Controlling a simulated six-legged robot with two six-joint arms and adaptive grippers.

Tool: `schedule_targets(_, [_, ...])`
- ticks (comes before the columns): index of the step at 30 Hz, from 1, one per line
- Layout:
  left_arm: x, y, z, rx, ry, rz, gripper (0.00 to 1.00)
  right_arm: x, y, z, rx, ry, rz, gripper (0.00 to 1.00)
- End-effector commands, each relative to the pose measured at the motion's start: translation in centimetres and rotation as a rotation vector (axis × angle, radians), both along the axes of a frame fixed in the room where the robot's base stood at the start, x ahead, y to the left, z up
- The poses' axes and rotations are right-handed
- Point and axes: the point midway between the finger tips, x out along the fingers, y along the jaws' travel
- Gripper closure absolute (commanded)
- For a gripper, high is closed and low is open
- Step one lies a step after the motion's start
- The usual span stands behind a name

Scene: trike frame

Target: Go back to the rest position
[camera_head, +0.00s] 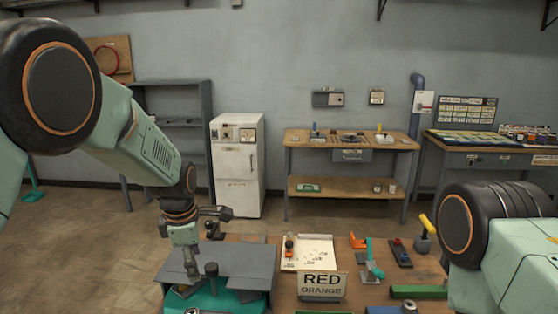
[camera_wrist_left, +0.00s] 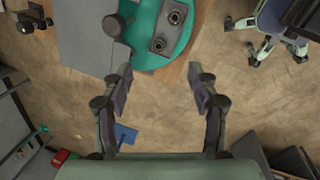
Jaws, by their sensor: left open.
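My left arm comes in from the left in the head view. My left gripper (camera_head: 191,264) hangs downward by the left part of the workbench, over or beside the grey plate (camera_head: 240,262). In the left wrist view its two fingers (camera_wrist_left: 160,88) are spread wide with nothing between them, and bare floor shows below the gap. A teal round base (camera_wrist_left: 180,45) with a grey block and two round fittings lies just ahead of the fingertips. My right arm shows at the right edge of the head view; its gripper is out of the picture.
The wooden workbench (camera_head: 345,301) carries a RED ORANGE sign (camera_head: 322,286), a white sheet (camera_head: 309,252), a teal tool (camera_head: 372,262) and a green bar (camera_head: 418,292). A white cabinet (camera_head: 237,165) and shelves stand behind. Open floor lies left of the bench. A blue piece (camera_wrist_left: 125,134) shows below the left gripper.

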Motion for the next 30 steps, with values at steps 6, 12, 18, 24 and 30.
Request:
schedule_targets(6, [-0.4,0.7,-3.4,0.104,-0.112,-0.396,0.41,0.0,0.0,-0.4,0.000,0.000,0.000,0.60])
schedule_targets(12, [-3.5,1.7,-10.0,0.233,-0.164,-0.789,0.41,0.0,0.0,-2.2,0.000,0.000,0.000,0.60])
schedule_targets(18, [-9.5,2.7,-18.2,0.356,-0.164,-1.180,0.41,0.0,0.0,-4.9,0.000,0.000,0.000,0.60])
schedule_targets(24, [-19.2,3.4,-26.9,0.428,-0.114,-1.552,0.41,0.0,0.0,-8.6,0.000,0.000,0.000,0.60])
schedule_targets(30, [-30.4,3.7,-33.6,0.372,-0.028,-1.771,0.41,0.0,0.0,-12.6,0.000,0.000,0.000,0.60])
